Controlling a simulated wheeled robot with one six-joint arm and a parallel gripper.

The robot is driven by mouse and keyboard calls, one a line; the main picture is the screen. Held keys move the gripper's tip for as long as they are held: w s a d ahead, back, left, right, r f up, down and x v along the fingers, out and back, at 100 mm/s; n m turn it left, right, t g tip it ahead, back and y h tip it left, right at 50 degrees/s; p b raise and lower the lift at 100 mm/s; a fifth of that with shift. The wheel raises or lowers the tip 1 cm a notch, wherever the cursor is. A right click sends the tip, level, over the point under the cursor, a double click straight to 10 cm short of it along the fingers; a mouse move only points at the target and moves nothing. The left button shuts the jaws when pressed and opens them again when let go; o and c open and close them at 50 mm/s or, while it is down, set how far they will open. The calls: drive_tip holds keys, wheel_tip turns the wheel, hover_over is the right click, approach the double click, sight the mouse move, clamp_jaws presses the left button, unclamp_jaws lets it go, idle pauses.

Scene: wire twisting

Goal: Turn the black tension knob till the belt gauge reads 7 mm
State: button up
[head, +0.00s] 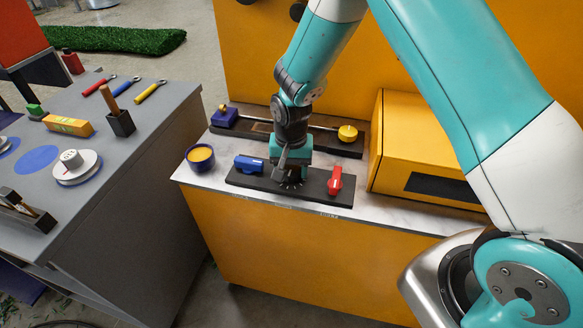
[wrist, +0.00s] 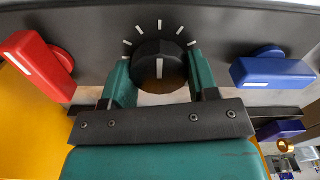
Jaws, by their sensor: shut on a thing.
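The black tension knob (wrist: 159,62) is in the middle of the wrist view, with a white pointer line running straight up and down in the picture. White tick marks fan around its upper side. My gripper (wrist: 160,76) has a green finger on each side of the knob and is shut on it. In the head view my gripper (head: 289,177) points down onto the black panel (head: 253,182) and hides the knob. I cannot make out a belt gauge reading in either view.
A blue lever (head: 249,163) and a red lever (head: 335,181) flank the knob on the panel. Behind is a rail with a purple block (head: 224,117) and yellow knob (head: 348,133). A bowl (head: 201,157) stands left, a yellow box (head: 425,150) right.

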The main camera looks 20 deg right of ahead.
sight(291, 169)
drive_tip(key=o, duration=0.9)
drive_tip(key=shift+r, duration=0.1)
wheel_tip(291, 169, up, 17)
drive_tip(key=shift+r+b, duration=0.15)
drive_tip(key=shift+b, duration=0.2)
drive_tip(key=s+a+r+n+y, duration=0.1)
drive_tip(key=s+n, duration=0.3)
drive_tip(key=s, duration=0.4)
drive_tip(key=s+a+r+n+y, duration=0.1)
drive_tip(key=s+r+n, duration=0.3)
drive_tip(key=s, duration=0.4)
drive_tip(key=s+a+r+n+y, duration=0.2)
drive_tip(key=s+r+n, duration=0.1)
drive_tip(key=s, duration=0.6)
drive_tip(key=shift+a+n, duration=0.25)
drive_tip(key=shift+n, duration=0.35)
